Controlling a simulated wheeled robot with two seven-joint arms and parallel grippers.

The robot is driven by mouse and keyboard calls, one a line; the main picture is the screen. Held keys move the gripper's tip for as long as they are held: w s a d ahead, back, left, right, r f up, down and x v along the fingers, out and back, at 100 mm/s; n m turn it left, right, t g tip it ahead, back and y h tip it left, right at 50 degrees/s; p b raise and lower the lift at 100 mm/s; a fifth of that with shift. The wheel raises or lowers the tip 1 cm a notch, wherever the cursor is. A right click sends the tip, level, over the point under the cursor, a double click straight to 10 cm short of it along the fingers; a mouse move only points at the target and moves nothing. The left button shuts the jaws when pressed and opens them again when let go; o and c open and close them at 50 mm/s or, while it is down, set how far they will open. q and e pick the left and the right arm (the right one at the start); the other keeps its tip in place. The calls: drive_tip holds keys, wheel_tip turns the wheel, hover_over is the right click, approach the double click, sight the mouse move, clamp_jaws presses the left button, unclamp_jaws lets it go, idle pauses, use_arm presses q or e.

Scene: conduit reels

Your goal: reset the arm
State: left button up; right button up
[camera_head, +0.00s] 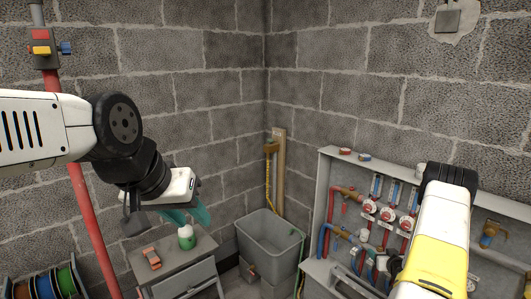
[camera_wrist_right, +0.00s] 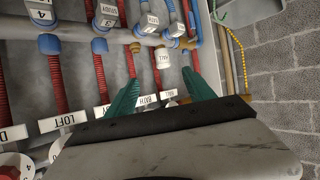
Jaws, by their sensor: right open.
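My left gripper (camera_head: 186,214) has teal fingers and hangs over the small grey cabinet at the lower left, above or near a green and white bottle (camera_head: 186,237). The view does not show clearly how far its fingers are apart or whether they touch the bottle. My right gripper (camera_wrist_right: 160,76) is open in the right wrist view, its two teal fingers apart with nothing held between them. It faces the pipe panel, with a white labelled tag (camera_wrist_right: 163,58) seen between the fingers.
The pipe panel (camera_head: 324,200) with red gauges and hoses stands at the right. A grey bin (camera_head: 268,243) is in the corner. A toy car (camera_head: 151,257) lies on the cabinet (camera_head: 196,253). Coloured reels (camera_head: 45,283) and a red pole (camera_head: 90,220) stand at the left.

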drive_tip(key=w+a+r+g, duration=0.1)
drive_tip(key=a+r, duration=0.1)
drive_tip(key=r, duration=0.7)
drive_tip(key=w+a+r+g, duration=0.1)
drive_tip(key=w+a+r, duration=0.15)
drive_tip(key=r, duration=0.65)
drive_tip(key=s+a+r+g, duration=0.1)
drive_tip(key=s+a+r, duration=0.2)
drive_tip(key=r, duration=0.3)
drive_tip(key=s+a+r, duration=0.2)
drive_tip(key=a+r, duration=0.2)
drive_tip(key=r, duration=0.2)
drive_tip(key=s+a+r+g+y, duration=0.1)
drive_tip(key=s+a+r, duration=0.6)
drive_tip(key=s, duration=0.4)
drive_tip(key=s+a+r+g+y, duration=0.1)
drive_tip(key=s+a+r, duration=0.4)
drive_tip(key=s+a, duration=0.4)
drive_tip(key=s+a+n+g+y, duration=0.1)
drive_tip(key=s+a, duration=0.2)
drive_tip(key=s, duration=0.9)
drive_tip(key=shift+s+a+g+y, duration=0.2)
drive_tip(key=shift+a+g+y, duration=0.1)
drive_tip(key=shift+g, duration=0.1)
drive_tip(key=shift+d, duration=0.1)
